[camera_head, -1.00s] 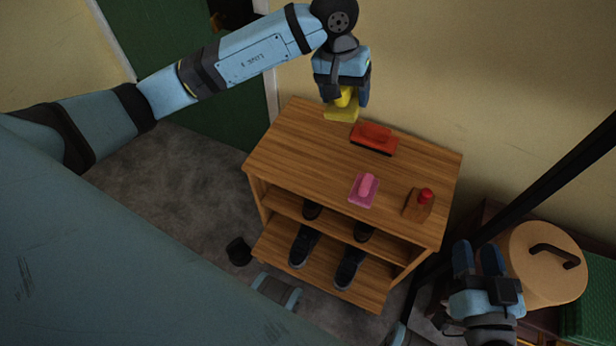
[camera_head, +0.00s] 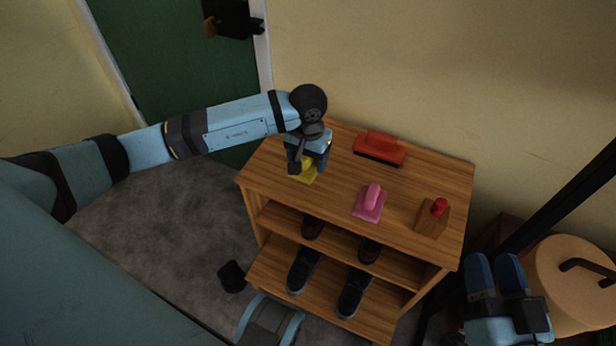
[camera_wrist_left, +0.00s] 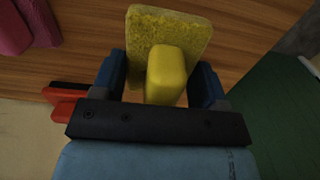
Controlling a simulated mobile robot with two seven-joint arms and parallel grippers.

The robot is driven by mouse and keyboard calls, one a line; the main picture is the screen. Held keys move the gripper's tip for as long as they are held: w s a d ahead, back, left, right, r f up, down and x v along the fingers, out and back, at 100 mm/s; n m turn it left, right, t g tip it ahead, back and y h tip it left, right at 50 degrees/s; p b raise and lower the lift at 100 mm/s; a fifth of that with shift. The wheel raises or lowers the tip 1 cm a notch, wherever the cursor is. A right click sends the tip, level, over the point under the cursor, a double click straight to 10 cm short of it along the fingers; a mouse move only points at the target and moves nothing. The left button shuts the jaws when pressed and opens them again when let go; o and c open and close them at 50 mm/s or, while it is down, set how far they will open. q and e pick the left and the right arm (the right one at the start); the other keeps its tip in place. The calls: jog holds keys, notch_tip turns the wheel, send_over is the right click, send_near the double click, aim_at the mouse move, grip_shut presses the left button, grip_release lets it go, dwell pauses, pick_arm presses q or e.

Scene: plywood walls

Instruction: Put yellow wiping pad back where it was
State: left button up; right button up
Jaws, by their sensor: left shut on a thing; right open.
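The yellow wiping pad (camera_head: 304,176) has a flat yellow base and a raised yellow handle. My left gripper (camera_head: 307,163) is shut on its handle, over the left part of the wooden cabinet's top (camera_head: 268,168). In the left wrist view the pad (camera_wrist_left: 185,28) shows with its handle between the two blue fingers of my left gripper (camera_wrist_left: 164,82). I cannot tell whether the pad's base touches the wood. My right gripper (camera_head: 495,272) is open and empty, at the lower right beside the cabinet.
On the cabinet top stand a red brush (camera_head: 379,146), a pink pad (camera_head: 369,203) and a wooden block with a red knob (camera_head: 433,217). Shoes (camera_head: 303,270) lie on the shelves below. A round tan lid (camera_head: 575,290) with a dark handle is at the right. The top's front left is clear.

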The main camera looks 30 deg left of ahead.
aim_at(308, 174)
pick_arm(q)
jog(key=shift+f+b, duration=0.75)
jog(key=shift+f, duration=2.1)
pick_arm(e)
jog(key=shift+a+f+g, duration=0.1)
jog(key=shift+f+g, duration=0.4)
jog(key=shift+f, duration=0.8)
pick_arm(q)
jog(key=shift+f, duration=0.1)
pick_arm(e)
jog(key=shift+f, duration=0.1)
pick_arm(q)
jog(key=o, duration=0.8)
jog(key=shift+o, duration=0.2)
